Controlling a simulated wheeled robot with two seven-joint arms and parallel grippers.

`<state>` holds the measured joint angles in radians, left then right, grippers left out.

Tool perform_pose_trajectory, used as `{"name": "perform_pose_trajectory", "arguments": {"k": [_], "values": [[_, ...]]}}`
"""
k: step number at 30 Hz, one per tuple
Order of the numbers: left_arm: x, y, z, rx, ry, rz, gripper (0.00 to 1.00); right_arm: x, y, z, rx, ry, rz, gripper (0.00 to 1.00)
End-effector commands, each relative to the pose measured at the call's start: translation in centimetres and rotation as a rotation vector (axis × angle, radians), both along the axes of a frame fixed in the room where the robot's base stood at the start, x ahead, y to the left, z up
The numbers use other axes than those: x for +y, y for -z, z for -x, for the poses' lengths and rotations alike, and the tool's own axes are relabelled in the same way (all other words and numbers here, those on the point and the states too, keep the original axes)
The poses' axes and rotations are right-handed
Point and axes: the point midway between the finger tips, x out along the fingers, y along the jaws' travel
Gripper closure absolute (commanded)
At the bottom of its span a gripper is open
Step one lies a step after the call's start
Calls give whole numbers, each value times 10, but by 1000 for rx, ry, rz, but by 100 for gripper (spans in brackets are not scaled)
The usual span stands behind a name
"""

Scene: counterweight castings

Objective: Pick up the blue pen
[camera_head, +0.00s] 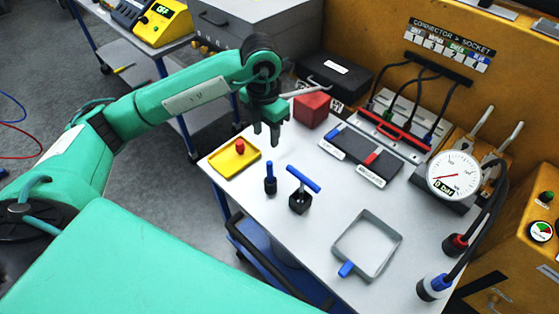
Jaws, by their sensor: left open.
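A small upright blue piece that looks like the blue pen (269,170) stands in a black holder (270,186) on the light grey table (240,194). My left gripper (266,136) is open and empty. It points down above the table, behind the blue pen in the picture and apart from it. A blue T-shaped handle (303,179) on a black block (299,203) stands just right of the pen. My right gripper is not in view.
A yellow tray (222,170) with a red knob (239,147) lies left of the pen. A red block (312,110), a dark panel (375,145) and a pressure gauge (453,175) stand farther back. A grey open frame (390,235) lies at the front right.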

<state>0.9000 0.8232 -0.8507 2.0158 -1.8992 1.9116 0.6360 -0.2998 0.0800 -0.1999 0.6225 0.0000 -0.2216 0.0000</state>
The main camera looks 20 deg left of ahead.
Motion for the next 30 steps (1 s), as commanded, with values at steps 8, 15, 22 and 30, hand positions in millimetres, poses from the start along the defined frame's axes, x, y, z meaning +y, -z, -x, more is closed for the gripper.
{"name": "perform_pose_trajectory", "arguments": {"k": [8,15,22,30], "values": [[2,35,1,6,-4,-8,58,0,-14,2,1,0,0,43],[1,76,1,3,-3,-6,58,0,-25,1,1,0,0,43],[-1,89,1,2,-1,-6,58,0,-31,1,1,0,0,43],[-6,121,2,4,-2,-6,58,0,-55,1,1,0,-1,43]]}}
